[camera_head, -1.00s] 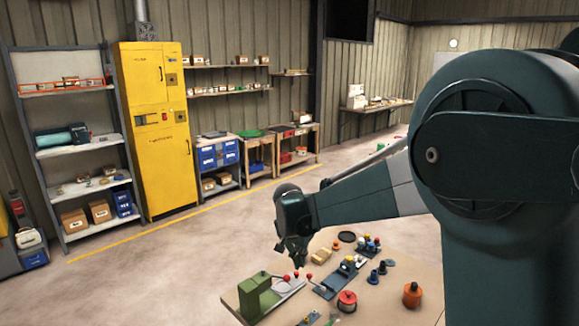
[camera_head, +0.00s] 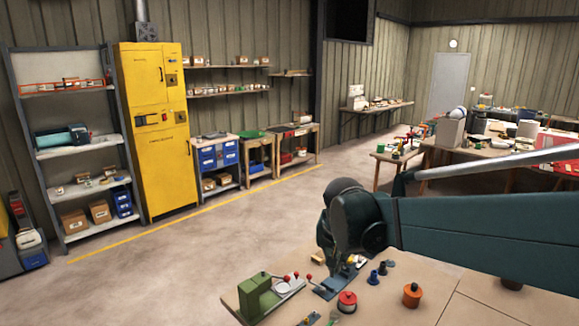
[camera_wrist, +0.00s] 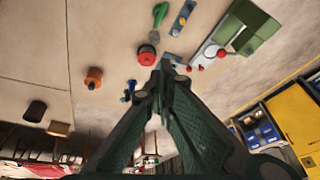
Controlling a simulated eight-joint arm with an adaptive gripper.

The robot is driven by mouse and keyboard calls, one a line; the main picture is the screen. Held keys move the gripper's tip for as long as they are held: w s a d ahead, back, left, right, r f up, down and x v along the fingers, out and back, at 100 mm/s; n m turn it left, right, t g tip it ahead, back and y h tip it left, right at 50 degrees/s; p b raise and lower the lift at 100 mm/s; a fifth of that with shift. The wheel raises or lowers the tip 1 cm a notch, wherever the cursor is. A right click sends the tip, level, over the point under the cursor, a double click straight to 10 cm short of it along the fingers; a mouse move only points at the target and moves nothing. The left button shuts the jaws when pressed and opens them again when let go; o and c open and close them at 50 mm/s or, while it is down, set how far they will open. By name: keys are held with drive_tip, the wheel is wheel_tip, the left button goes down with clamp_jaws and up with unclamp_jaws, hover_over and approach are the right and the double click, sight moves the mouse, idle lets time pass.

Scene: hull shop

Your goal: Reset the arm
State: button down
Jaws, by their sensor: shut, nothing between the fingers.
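My gripper (camera_wrist: 163,75) is shut and empty in the wrist view, its two dark green fingers meeting above the workbench. In the head view my arm reaches in from the right and ends in a dark wrist above the bench top (camera_head: 390,308). The fingertips are hard to make out there against the dark fixtures behind. No held object shows.
The bench carries a green fixture (camera_head: 258,297) with red-knobbed levers, a red round pot (camera_head: 347,301), an orange pot (camera_head: 412,294) and small blue parts (camera_head: 373,277). A yellow cabinet (camera_head: 158,130) and shelving (camera_head: 78,148) line the wall. Open floor lies left of the bench.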

drive_tip(key=s+d+n+t, duration=0.1)
drive_tip(key=s+d, duration=0.3)
drive_tip(key=s, duration=0.8)
drive_tip(key=s+d+f+n+t, duration=0.1)
drive_tip(key=s+d+n, duration=0.2)
drive_tip(key=s, duration=1)
drive_tip(key=shift+s+d+t+y, duration=0.2)
drive_tip(key=shift+d+t+y, duration=0.2)
drive_tip(key=shift+d, duration=0.35)
drive_tip(key=c, duration=3.2)
unclamp_jaws()
drive_tip(key=shift+c, duration=0.2)
